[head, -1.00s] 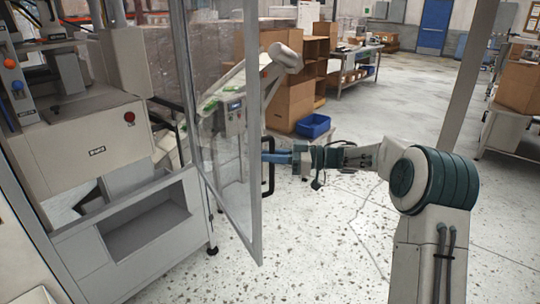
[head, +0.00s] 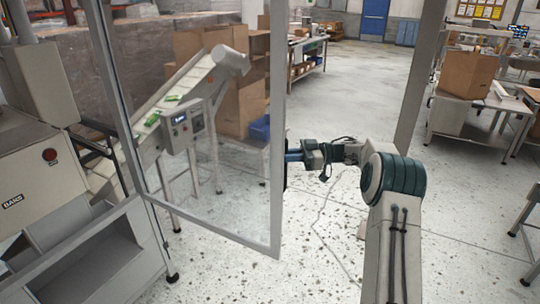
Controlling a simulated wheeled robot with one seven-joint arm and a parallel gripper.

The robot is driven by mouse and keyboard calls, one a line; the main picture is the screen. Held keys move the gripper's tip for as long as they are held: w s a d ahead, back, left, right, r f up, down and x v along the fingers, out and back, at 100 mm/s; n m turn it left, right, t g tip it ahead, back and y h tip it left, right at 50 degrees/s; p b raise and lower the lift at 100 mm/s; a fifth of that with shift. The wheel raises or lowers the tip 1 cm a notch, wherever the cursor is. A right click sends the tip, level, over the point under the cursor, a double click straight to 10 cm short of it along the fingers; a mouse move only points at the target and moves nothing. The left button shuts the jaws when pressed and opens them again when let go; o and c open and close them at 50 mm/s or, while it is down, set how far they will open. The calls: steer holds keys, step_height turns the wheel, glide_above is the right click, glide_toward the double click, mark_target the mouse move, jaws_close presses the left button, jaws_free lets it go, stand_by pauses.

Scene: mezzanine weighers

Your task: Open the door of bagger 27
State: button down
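The bagger's door (head: 206,205) is a clear panel in a grey metal frame. It stands swung out from the machine body (head: 85,262) on the left, with a wide gap between its free edge and the machine. A dark handle (head: 286,177) shows only as a sliver behind the door's free edge. My gripper (head: 290,156), with blue fingers, is at the handle on the far side of that edge. The fingertips are partly hidden by the frame, so their grip on the handle is unclear. No number 27 is readable.
A conveyor (head: 180,92) with green packs and a control box (head: 186,126) shows through the door panel. A blue bin (head: 260,128) and cardboard boxes stand behind.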

steer(key=shift+w+d, duration=0.15)
steer(key=shift+d, duration=0.1)
steer(key=c, duration=1.8)
jaws_free()
steer(key=d+b, duration=0.2)
steer(key=d, duration=1.2)
steer(key=shift+a, duration=0.1)
